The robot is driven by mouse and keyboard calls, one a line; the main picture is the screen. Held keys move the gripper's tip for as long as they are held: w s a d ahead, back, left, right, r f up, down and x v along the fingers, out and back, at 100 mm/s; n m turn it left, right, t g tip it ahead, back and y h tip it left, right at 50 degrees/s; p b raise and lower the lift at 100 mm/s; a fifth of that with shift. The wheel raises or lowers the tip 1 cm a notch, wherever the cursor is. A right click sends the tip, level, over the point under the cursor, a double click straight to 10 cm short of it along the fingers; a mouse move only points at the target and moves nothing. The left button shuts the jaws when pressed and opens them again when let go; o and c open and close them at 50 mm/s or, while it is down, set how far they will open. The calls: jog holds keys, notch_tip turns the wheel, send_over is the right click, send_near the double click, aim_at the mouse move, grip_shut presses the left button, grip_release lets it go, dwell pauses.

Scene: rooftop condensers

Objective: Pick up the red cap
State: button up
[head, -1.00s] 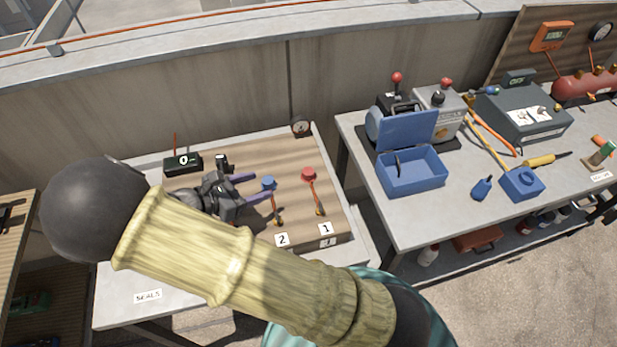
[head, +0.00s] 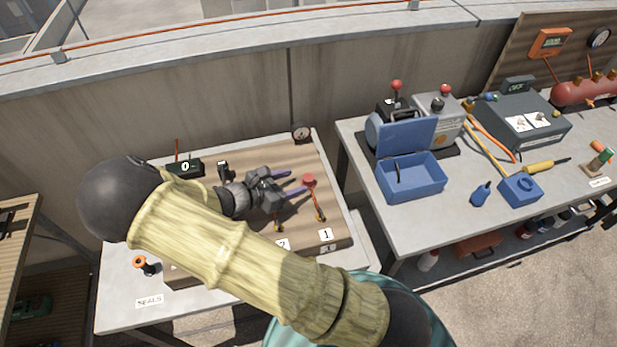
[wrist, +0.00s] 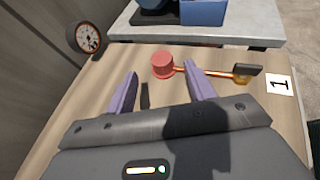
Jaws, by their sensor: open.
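The red cap (head: 309,179) sits on the wooden board, joined to an orange tether that runs toward the label 1. In the wrist view the red cap (wrist: 162,65) lies just beyond and between my fingertips, nearer the right finger. My gripper (head: 296,182) is open and empty, its purple fingers pointing at the cap. In the wrist view my gripper (wrist: 160,82) shows both fingers apart, with the tether (wrist: 208,73) beyond the right fingertip. The blue cap seen earlier is hidden behind my arm.
The wooden board (head: 300,150) lies on a grey table. A round gauge (head: 301,133) stands at its back corner, also in the wrist view (wrist: 86,38). A black box marked 0 (head: 186,168) is at the back left. A second table with a blue toolbox (head: 412,178) stands right.

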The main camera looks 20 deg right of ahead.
aim_at(308, 178)
jog(key=shift+w+d+f, duration=0.2)
jog(key=shift+d+f, duration=0.05)
jog(key=shift+d, duration=0.25)
jog(key=shift+p+x, duration=0.55)
jog(key=shift+x, duration=2.1)
jog(key=shift+r, duration=0.1)
jog(key=c, duration=1)
